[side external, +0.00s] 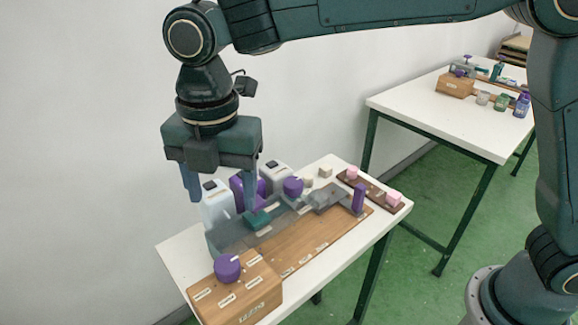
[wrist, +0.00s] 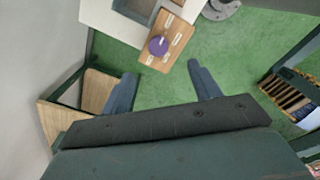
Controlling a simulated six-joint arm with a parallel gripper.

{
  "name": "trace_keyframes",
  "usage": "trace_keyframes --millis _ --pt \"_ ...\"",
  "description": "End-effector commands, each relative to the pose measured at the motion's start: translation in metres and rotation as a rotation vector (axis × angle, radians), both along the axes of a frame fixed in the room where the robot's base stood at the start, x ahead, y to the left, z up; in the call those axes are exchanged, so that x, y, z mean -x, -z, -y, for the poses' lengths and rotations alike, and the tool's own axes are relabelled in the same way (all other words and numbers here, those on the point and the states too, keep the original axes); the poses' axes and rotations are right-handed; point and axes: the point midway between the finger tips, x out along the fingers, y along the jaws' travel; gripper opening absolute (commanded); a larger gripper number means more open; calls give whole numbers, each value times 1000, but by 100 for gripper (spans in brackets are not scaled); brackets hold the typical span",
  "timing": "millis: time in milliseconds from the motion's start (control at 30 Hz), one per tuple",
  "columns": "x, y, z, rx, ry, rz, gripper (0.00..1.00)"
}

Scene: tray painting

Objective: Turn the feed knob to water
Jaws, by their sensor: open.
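A purple knob (side external: 227,268) sits on top of a wooden box (side external: 262,300) at the near end of the table, with several small white labels around it. I take it as the feed knob. It carries a pale pointer mark, but the label words are too small to read. The wrist view shows the knob (wrist: 158,45) on its box beyond the fingertips. My gripper (side external: 222,204) is open and empty, fingers down, well above the table and apart from the knob. In the wrist view my gripper (wrist: 162,71) has its fingers spread wide.
A grey tray unit (side external: 240,232) on a wooden board lies behind the box, with another purple knob (side external: 292,187) and an upright purple piece (side external: 358,198). White bottle-like containers (side external: 217,205) stand at the back. Pink blocks (side external: 393,198) sit at right. A second table (side external: 450,115) stands farther off.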

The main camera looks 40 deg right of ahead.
Motion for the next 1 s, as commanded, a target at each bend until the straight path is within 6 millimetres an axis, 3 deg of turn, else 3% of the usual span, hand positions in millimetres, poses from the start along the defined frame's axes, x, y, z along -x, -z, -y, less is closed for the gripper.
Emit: trace_keyframes --millis 167,567,1000 --pt "1 9 -16 11 -79 -12 62" --pt "1 16 -16 12 -84 -14 62" --pt "1 70 -15 14 -83 -14 62"
